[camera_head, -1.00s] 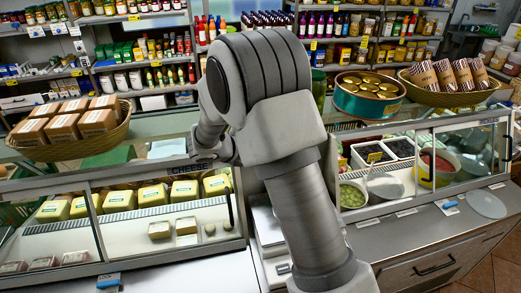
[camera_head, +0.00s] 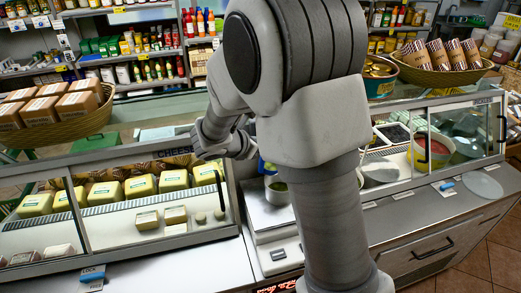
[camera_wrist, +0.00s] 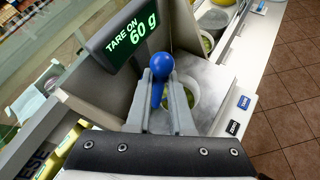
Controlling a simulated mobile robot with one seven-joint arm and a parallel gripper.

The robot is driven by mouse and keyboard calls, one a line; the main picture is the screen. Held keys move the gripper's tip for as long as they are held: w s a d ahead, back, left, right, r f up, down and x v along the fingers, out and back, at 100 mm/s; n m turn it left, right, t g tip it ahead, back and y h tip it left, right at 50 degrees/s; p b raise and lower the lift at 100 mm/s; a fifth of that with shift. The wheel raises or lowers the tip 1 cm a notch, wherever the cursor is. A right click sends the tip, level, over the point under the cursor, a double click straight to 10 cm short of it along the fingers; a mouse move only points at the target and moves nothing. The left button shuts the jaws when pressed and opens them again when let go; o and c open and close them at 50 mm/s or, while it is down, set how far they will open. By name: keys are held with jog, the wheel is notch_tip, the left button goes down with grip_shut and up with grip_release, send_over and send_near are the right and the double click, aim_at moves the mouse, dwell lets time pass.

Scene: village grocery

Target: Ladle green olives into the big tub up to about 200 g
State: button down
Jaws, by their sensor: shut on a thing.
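My gripper (camera_wrist: 161,85) is shut on the blue handle of the ladle (camera_wrist: 162,66) in the wrist view. The ladle's bowl is hidden behind the fingers. The big tub (camera_wrist: 194,86), pale and round, stands on the scale plate (camera_wrist: 215,78) just beyond the fingers, with some green inside. The scale display (camera_wrist: 130,38) reads "TARE ON 60 g". A bowl with green olives (camera_wrist: 207,42) shows partly in the wrist view, in the counter behind the scale.
The glass cheese case (camera_head: 120,205) stands left of the scale. Other bowls sit in the glass case to the right, including a red-filled one (camera_head: 433,150).

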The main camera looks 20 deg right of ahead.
jog(key=s+d+f+m+t+y+b, duration=0.1)
jog(key=s+d+f+m+t+b, duration=0.1)
jog(key=b, duration=1.3)
jog(key=s+d+f+m+t+b, duration=0.2)
jog(key=s+b, duration=0.4)
jog(key=b, duration=0.9)
jog(key=shift+d+f+m+t+y, duration=0.2)
jog(key=shift+d+m+t+y, duration=0.25)
jog(key=shift+m+t, duration=0.5)
jog(key=shift+s+d+b, duration=0.1)
jog(key=shift+s+b, duration=0.15)
jog(key=shift+b, duration=0.55)
jog(key=shift+r, duration=0.1)
jog(key=w+a+r+n+g+p, duration=0.2)
jog(key=r+p, duration=0.3)
jog(key=p, duration=1.2)
jog(key=shift+w+p, duration=0.4)
jog(key=shift+w, duration=0.2)
jog(key=shift+n+h, duration=0.25)
jog(key=shift+n, duration=0.1)
